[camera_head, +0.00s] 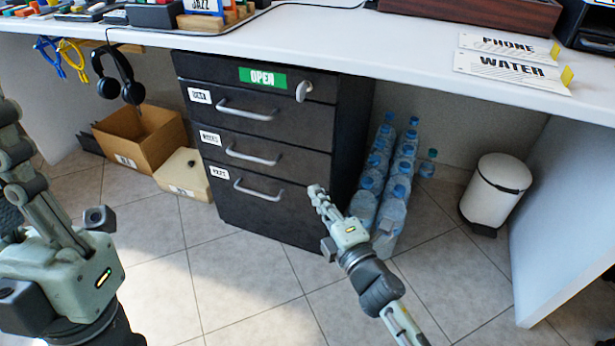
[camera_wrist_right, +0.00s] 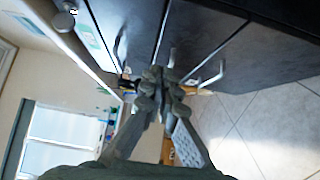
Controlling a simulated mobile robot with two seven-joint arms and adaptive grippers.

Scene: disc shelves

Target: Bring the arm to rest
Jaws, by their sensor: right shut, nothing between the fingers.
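My right gripper (camera_head: 317,192) is shut and empty. It is in front of the lower drawers of the black drawer cabinet (camera_head: 262,205), and in the picture it appears at the cabinet's right side, just left of the water bottles. In the right wrist view my right gripper (camera_wrist_right: 158,75) shows its fingers together, with the dark drawer fronts and their handles beyond. My left gripper (camera_head: 15,130) points up at the left edge of the head view. It is partly cut off, so I cannot see whether its fingers are open.
The white desk (camera_head: 400,35) spans above the cabinet. Blue-capped water bottles (camera_head: 392,205) stand right of the cabinet, and a white bin (camera_head: 495,188) stands farther right. A cardboard box (camera_head: 140,140) and a lower box (camera_head: 185,175) stand left. The tiled floor in front is clear.

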